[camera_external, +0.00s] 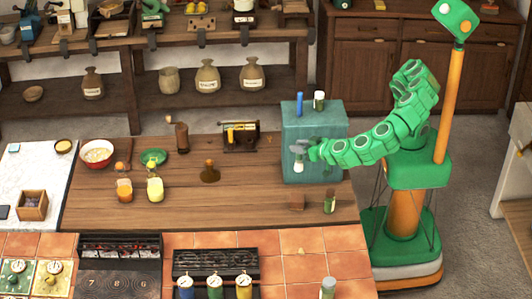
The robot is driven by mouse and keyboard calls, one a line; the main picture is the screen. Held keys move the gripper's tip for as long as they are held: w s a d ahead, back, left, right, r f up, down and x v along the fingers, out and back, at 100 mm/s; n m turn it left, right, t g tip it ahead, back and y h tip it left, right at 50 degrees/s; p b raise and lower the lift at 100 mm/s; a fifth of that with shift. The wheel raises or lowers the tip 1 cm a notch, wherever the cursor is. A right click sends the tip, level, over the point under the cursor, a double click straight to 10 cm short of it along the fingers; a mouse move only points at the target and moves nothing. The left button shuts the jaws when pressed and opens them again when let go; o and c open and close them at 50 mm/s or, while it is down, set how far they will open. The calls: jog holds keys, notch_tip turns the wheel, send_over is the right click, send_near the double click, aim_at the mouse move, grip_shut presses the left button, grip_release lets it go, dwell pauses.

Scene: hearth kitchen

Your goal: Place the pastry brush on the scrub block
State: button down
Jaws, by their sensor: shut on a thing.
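My gripper (300,153) is at the end of my green arm, in front of the teal box on the right part of the wooden counter. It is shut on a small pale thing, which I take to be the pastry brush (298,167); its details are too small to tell. A small reddish-brown block (296,201), which looks like the scrub block, lies on the counter near its front right edge. The held thing is above and apart from this block. Nothing shows on top of the block.
The teal box (325,165) carries a blue bottle (299,103) and a white-and-green bottle (319,100). A dark green bottle (329,201) stands right of the block. Bare counter lies left of the block.

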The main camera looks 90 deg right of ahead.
notch_tip(320, 180, down, 14)
dwell(0.9)
jog(key=c, duration=0.9)
grip_release()
jog(key=v, duration=1.2)
jog(key=shift+s+r, duration=0.1)
jog(key=shift+d, duration=0.1)
